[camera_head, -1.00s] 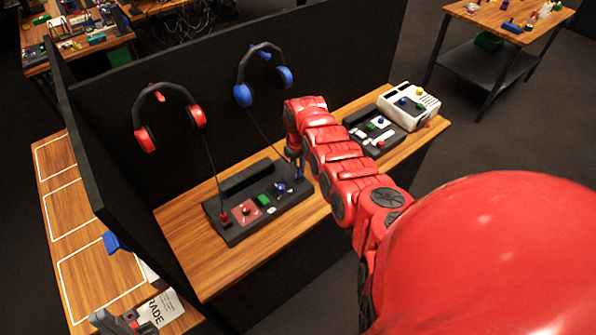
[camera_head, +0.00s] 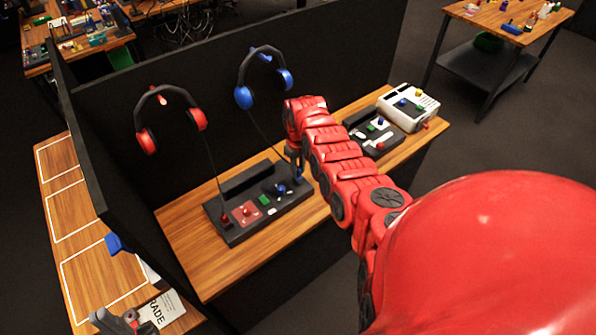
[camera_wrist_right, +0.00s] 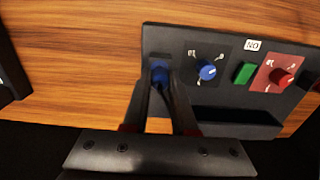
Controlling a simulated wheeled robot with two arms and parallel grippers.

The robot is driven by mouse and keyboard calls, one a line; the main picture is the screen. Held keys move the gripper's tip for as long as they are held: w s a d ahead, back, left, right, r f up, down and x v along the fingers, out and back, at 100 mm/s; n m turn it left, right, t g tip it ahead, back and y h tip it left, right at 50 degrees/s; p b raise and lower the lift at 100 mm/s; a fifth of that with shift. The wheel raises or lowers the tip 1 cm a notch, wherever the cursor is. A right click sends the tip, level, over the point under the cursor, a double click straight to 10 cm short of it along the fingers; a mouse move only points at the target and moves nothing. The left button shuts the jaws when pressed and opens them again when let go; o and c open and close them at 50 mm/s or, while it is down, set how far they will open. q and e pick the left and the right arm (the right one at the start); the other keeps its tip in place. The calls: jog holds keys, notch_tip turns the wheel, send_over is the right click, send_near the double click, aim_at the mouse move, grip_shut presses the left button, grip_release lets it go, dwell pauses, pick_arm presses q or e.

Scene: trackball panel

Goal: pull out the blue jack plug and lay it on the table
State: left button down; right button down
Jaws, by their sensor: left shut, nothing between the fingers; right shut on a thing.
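The black panel (camera_head: 234,232) sits on the wooden table, and the blue jack plug (camera_wrist_right: 159,76) is at its end near my right arm. In the right wrist view the plug is upright in the panel's corner, between my right fingertips. My right gripper (camera_wrist_right: 160,84) is shut on it; in the head view the gripper (camera_head: 297,174) largely hides the plug. My left gripper (camera_head: 126,322) is partly in view at the bottom left, away from the panel, shut and empty. A cord runs from the blue headphones (camera_head: 243,96) down toward the plug.
The panel also has a blue knob (camera_wrist_right: 206,70), a green button (camera_wrist_right: 244,73) and a red knob (camera_wrist_right: 281,77). Red headphones (camera_head: 146,140) hang on the black partition. Bare table (camera_head: 215,275) lies in front of the panel. A second panel and a white box (camera_head: 408,112) stand farther right.

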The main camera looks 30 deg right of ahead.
jog(key=shift+r+p, duration=2)
jog(key=shift+r, duration=0.45)
